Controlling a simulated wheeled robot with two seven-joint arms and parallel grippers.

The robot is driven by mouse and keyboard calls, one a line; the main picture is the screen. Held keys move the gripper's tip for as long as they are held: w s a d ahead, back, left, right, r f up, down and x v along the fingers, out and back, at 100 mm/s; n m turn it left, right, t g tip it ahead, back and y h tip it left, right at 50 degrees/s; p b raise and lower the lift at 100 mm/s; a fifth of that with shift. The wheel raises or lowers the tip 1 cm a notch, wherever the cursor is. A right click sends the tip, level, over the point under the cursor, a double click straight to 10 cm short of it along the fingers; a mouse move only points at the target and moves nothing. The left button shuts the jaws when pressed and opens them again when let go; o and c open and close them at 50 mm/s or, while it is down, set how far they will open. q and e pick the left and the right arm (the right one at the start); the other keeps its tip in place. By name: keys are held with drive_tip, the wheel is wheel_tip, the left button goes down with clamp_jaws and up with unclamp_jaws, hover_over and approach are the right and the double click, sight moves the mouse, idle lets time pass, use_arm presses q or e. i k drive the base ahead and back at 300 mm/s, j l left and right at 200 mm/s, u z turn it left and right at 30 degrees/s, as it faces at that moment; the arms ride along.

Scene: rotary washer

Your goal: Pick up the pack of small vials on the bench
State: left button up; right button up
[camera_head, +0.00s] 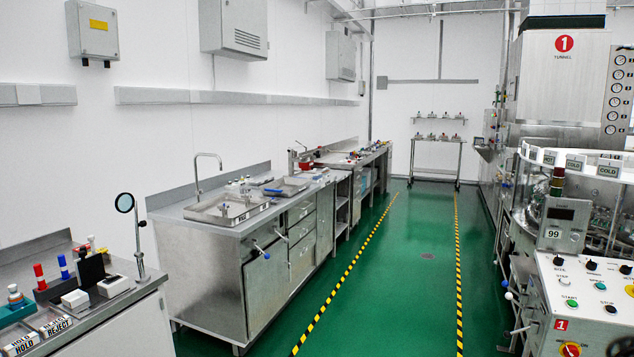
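No pack of small vials can be made out for certain. The long steel bench (180,216) along the left wall bears a shallow tray (217,216) with small pale items in it, too small to identify. The nearer bench (104,312) at the lower left holds small white boxes (75,298), a red item (39,276), a blue item (63,266) and other small containers. Neither of my grippers shows in the head view.
Green floor (385,290) is clear between yellow-black stripes. A round magnifier on a stand (125,203) rises at the near bench's edge. A tap (197,170) stands behind the tray. A control panel (590,295) and washer machine stand at right, a wheeled rack (436,160) at the back.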

sight(317, 177)
drive_tip(key=i+l+z, duration=0.1)
drive_tip(key=i+z, duration=0.3)
drive_tip(key=i, duration=5.55)
drive_tip(key=i+l+u, duration=0.1)
drive_tip(key=i+u, duration=0.35)
drive_tip(key=i+l+u, duration=0.45)
drive_tip(key=i, duration=0.15)
drive_tip(key=i+l+u, duration=0.45)
drive_tip(key=j, duration=0.1)
